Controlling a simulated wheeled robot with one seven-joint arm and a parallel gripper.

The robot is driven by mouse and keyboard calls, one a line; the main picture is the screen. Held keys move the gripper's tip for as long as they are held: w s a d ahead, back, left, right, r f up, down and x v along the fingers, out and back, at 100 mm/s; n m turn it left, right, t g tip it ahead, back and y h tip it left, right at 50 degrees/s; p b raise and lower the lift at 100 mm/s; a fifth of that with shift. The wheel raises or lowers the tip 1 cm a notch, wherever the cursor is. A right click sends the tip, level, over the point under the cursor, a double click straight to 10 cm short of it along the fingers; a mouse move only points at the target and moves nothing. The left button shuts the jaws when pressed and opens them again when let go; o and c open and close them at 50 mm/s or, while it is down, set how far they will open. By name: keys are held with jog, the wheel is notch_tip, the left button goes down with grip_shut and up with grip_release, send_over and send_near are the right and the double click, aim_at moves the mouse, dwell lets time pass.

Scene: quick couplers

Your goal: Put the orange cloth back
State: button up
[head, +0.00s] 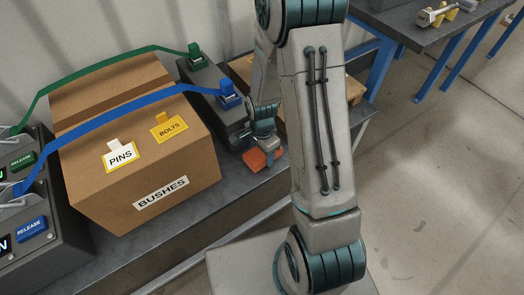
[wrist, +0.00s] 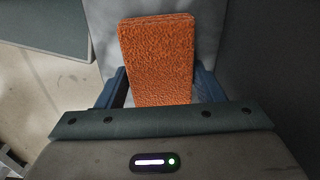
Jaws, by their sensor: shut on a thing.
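The orange cloth (head: 256,160) is a small folded pad at the front of the bench, just right of the cardboard box. In the wrist view the orange cloth (wrist: 157,60) is a textured block standing between the two blue fingers. My gripper (head: 262,141) is above the cloth in the head view and is shut on it. In the wrist view my gripper (wrist: 157,88) has a finger at each side of the cloth. Whether the cloth touches the bench cannot be told.
A cardboard box (head: 145,185) labelled BUSHES, with PINS and BOLTS tags, stands left on the grey bench (head: 190,222). Green (head: 110,65) and blue (head: 120,115) straps cross over it to dark coupler blocks (head: 205,85). A blue-legged table (head: 425,35) stands back right. Floor at right is clear.

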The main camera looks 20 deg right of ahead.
jog(key=shift+f, duration=0.2)
jog(key=o, duration=1.1)
notch_tip(320, 180, up, 14)
jog(key=p, duration=0.3)
jog(key=s+r+n+t, duration=0.1)
jog(key=s+r+n, duration=0.5)
jog(key=s+r, duration=0.1)
jog(key=s+r+n, duration=0.6)
jog(key=n, duration=0.1)
jog(key=shift+s+d+r+n+t, duration=0.2)
jog(key=shift+s+r+n+t, duration=0.1)
jog(key=shift+s+r+t, duration=0.1)
